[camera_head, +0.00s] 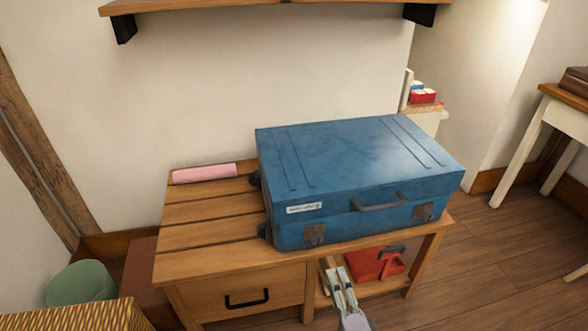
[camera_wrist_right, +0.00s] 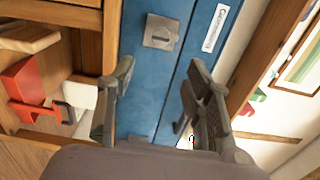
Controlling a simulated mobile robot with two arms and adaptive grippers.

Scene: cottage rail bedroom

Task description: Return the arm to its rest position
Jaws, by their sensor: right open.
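My right gripper (camera_head: 339,283) is in front of the wooden bench at the bottom of the head view, below the suitcase's front edge. In the right wrist view its two fingers (camera_wrist_right: 160,75) are apart, with nothing held between them. A blue suitcase (camera_head: 360,160) lies flat on the bench with its lid down. Its grey latches, handle and white label face me. In the right wrist view the suitcase front (camera_wrist_right: 155,100) with a latch and the label shows beyond the fingers. My left gripper is in neither view.
The slatted bench (camera_head: 205,234) has a drawer and an open shelf holding a red object (camera_head: 368,264). A pink roll (camera_head: 205,174) lies at the back left. A wooden shelf (camera_head: 270,5) hangs above. A green round pouf (camera_head: 80,283) stands left. Floor at right is clear.

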